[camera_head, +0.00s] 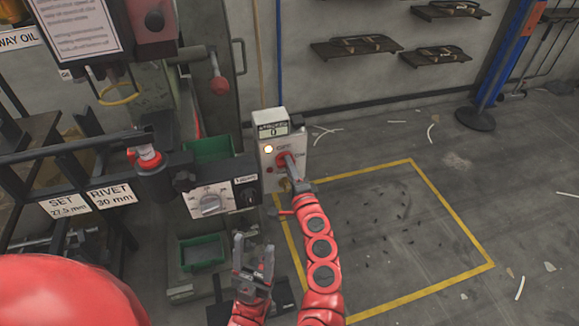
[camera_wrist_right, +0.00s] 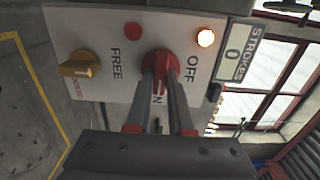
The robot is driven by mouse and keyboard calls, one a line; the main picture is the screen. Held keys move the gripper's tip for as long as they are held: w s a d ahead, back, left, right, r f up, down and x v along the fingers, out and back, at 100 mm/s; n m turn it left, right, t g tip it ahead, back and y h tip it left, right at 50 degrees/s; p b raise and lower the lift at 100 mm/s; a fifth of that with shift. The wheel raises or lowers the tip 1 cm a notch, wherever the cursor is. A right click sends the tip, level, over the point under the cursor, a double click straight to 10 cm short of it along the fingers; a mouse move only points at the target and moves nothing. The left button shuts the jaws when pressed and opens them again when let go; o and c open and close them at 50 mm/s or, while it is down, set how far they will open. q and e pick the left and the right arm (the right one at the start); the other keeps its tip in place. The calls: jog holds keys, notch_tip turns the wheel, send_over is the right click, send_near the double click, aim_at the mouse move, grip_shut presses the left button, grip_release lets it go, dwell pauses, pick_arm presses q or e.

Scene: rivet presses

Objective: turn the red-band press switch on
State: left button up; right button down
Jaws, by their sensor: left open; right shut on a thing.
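The white control box (camera_head: 270,150) with the red rotary switch (camera_wrist_right: 157,64) stands on the press at the middle of the head view. Its labels OFF, FREE and a partly hidden word ending in N show in the right wrist view. My right gripper (camera_wrist_right: 160,85) is shut on the red switch, one finger on each side. Its fingers hide part of the switch, so I cannot tell its exact setting. My left gripper (camera_head: 254,248) is open and empty, below the box.
A yellow knob (camera_wrist_right: 79,68) and a red button (camera_wrist_right: 133,30) sit near the switch. Left of the box are a grey dial panel (camera_head: 210,201), a red-knobbed lever (camera_head: 219,85) and green bins (camera_head: 203,252). Yellow-outlined floor (camera_head: 400,215) to the right is free of large objects.

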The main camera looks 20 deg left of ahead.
jog(key=shift+f, duration=0.1)
jog(key=c, duration=0.8)
grip_release()
jog(key=shift+s, duration=0.1)
jog(key=p+v, duration=0.1)
jog(key=v, duration=1.6)
jog(key=shift+d, duration=0.2)
